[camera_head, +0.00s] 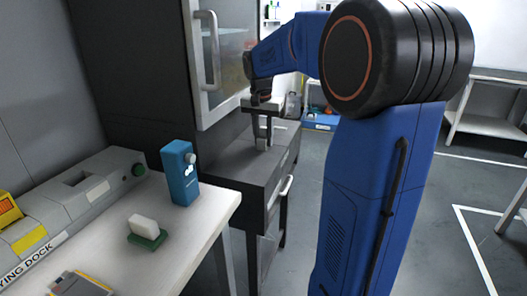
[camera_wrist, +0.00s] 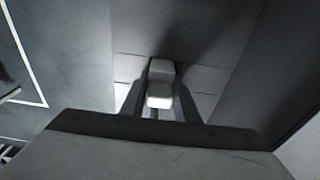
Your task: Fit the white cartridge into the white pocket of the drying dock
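My gripper (camera_head: 262,140) points down over the dark cabinet top, away from the dock. In the wrist view a pale white block (camera_wrist: 160,88) shows between the fingers. It could be the white cartridge, but whether the fingers press on it is not clear. The grey drying dock (camera_head: 55,212) lies along the back left of the table, cut by the picture's left edge. Its dark open pocket (camera_head: 76,179) has a white label (camera_head: 98,190) beside it. A yellow block (camera_head: 8,210) sits farther left on the dock.
On the pale table (camera_head: 195,225) stand a blue box (camera_head: 179,175) with a knob and a white block (camera_head: 143,224) on a green base (camera_head: 148,242). A grey item (camera_head: 78,285) lies at the front. A glass-doored cabinet (camera_head: 215,65) rises behind the dark low cabinet (camera_head: 235,165).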

